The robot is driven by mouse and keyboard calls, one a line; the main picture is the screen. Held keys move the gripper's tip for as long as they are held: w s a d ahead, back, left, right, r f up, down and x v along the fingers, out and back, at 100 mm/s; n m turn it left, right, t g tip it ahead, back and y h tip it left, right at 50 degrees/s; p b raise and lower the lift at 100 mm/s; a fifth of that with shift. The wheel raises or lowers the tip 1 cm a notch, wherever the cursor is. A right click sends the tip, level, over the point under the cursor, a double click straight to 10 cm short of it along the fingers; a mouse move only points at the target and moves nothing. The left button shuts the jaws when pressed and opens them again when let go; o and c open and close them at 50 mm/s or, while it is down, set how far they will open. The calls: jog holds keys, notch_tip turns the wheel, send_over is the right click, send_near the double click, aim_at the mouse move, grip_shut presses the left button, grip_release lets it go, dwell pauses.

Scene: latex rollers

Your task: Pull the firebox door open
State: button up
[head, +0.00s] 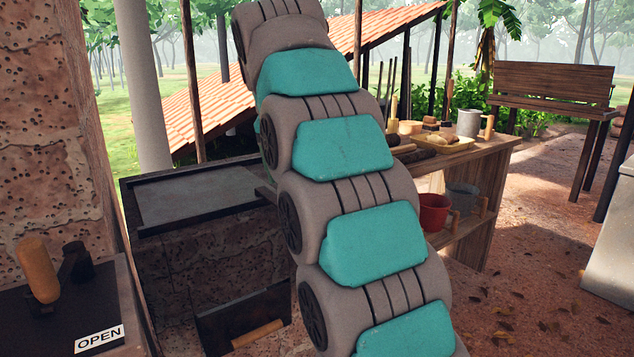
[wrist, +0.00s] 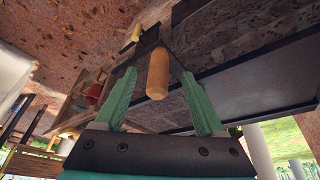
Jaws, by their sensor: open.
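The firebox door (head: 225,323) is a dark metal panel low on the front of the brick stove, with a wooden bar handle (head: 258,335). It looks closed, though its lower part is cut off by the frame. My gripper (wrist: 159,82) is open, with a finger on each side of the handle and visible gaps. Whether the handle is fully between the tips in depth is unclear. My gripper is hidden behind my arm in the head view.
The stove's black-framed top (head: 195,200) is above the door. At left, a dark panel carries an OPEN label (head: 99,339) and a wooden knob (head: 38,270). A wooden table (head: 490,160) with a red bucket (head: 434,212) stands right.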

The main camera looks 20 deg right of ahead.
jog(key=shift+w+d+f, duration=0.4)
jog(key=shift+w+f, duration=0.35)
jog(key=shift+f, duration=0.3)
jog(key=shift+w+d+f, duration=0.4)
jog(key=shift+w+f, duration=0.3)
jog(key=shift+f, duration=0.3)
jog(key=shift+w+d+f, duration=0.4)
jog(key=shift+w+f, duration=0.35)
jog(key=shift+f, duration=0.3)
grip_shut()
